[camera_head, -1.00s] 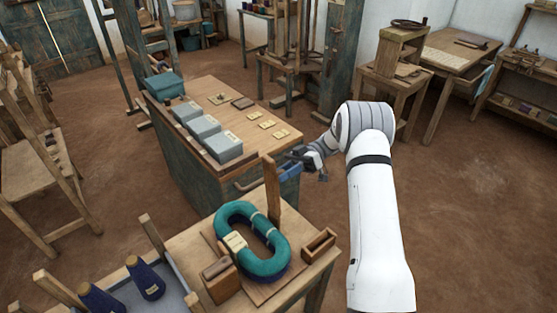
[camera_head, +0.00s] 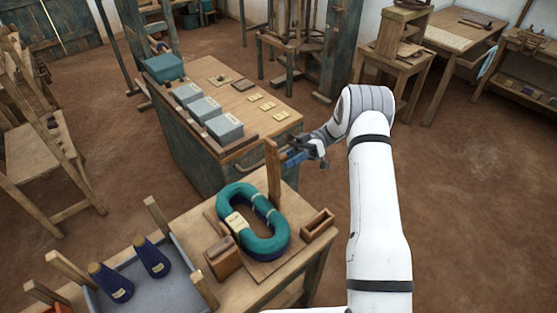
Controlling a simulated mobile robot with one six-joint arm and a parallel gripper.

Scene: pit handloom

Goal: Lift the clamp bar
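No part is plainly recognisable as the clamp bar. An upright wooden post (camera_head: 273,168) stands at the back of the near wooden table (camera_head: 236,293), behind a teal skein (camera_head: 231,196) lying on a board. My gripper (camera_head: 291,161) is just right of the post's upper part in the picture, at the end of my white arm. No held object shows.
A wooden block (camera_head: 223,260) and a small open box (camera_head: 318,223) flank the skein. A grey tray (camera_head: 190,268) holds dark blue cones (camera_head: 152,258). Behind stands a cabinet with grey boxes (camera_head: 225,128) and paper tags. Bare floor lies to the right.

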